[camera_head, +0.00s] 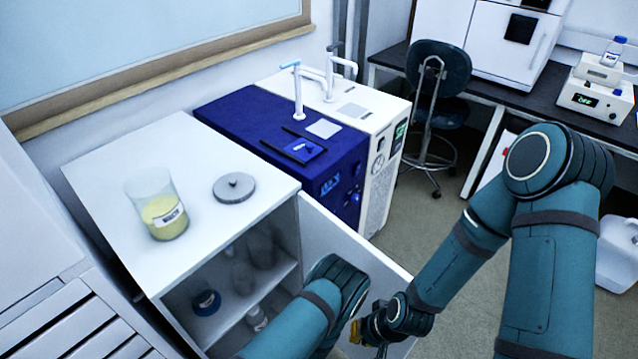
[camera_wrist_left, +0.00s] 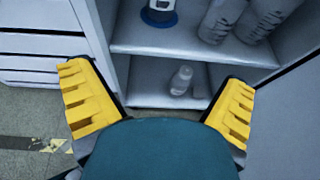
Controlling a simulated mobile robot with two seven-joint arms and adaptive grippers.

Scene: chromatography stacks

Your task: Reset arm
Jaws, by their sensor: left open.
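My right arm comes in from the right in the head view. Its gripper (camera_head: 362,332) shows as a small yellow and dark part low in the middle, partly hidden behind a teal arm link, so its jaws cannot be made out. My left gripper (camera_wrist_left: 158,76) is open in the left wrist view, its two yellow fingers wide apart. It faces the open cabinet (camera_head: 180,285), with nothing seen between the fingers. A teal arm link of mine fills the lower middle of that view. The left gripper does not show in the head view.
The cabinet door (camera_head: 345,242) stands open beside my arms. A beaker of yellow contents (camera_head: 165,215) and a grey disc lid (camera_head: 234,187) stand on the cabinet top. Several bottles stand on the shelves, including a small one (camera_wrist_left: 181,80). A chair (camera_head: 440,75) stands behind.

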